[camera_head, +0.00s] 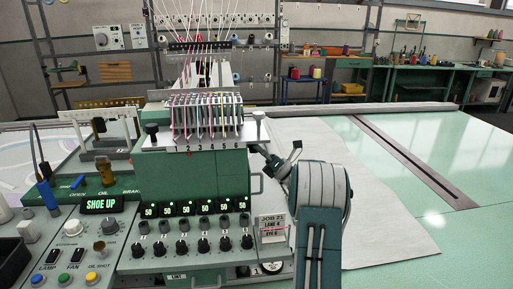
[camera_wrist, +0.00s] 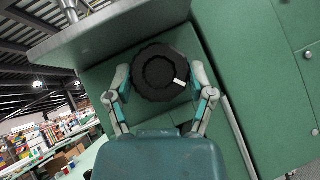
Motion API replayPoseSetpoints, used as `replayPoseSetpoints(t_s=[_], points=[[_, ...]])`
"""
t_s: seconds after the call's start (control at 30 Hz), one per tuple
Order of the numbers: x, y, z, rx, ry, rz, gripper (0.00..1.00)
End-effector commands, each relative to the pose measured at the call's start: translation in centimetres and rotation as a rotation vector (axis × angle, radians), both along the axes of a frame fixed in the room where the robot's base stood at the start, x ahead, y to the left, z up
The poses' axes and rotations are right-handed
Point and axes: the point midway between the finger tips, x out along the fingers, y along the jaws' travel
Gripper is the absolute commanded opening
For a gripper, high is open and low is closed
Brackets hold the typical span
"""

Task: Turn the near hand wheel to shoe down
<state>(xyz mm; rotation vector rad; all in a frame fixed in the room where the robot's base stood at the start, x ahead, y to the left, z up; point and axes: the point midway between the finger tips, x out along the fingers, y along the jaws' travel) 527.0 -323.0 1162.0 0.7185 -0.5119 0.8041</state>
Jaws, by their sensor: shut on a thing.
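The near hand wheel (camera_wrist: 158,68) is a black, ribbed round knob on the green machine side in the wrist view. A small white mark sits at its lower right. My gripper (camera_wrist: 160,77) is shut on the wheel, with one finger on each side of its rim. In the head view my gripper (camera_head: 272,163) reaches the right side of the green machine head (camera_head: 210,172), and the wheel is hidden there. A display (camera_head: 100,203) on the left console reads "SHOE UP" in green.
A silver plate (camera_wrist: 110,28) overhangs the wheel closely. A job card (camera_head: 271,228) stands beside my arm. Knobs and switches cover the console at left. The pale green table (camera_head: 400,150) at right is mostly open, with cloth (camera_head: 385,215) and a dark slot.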

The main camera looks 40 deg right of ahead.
Motion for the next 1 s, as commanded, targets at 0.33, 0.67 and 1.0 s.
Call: replayPoseSetpoints(t_s=[0.33,0.67,1.0], points=[[0.07,-0.03,-0.61,-0.001,0.002,0.000,0.22],[0.04,-0.04,-0.40,-0.002,-0.002,0.000,0.84],[-0.15,0.04,0.03,0.043,0.074,-0.002,0.84]])
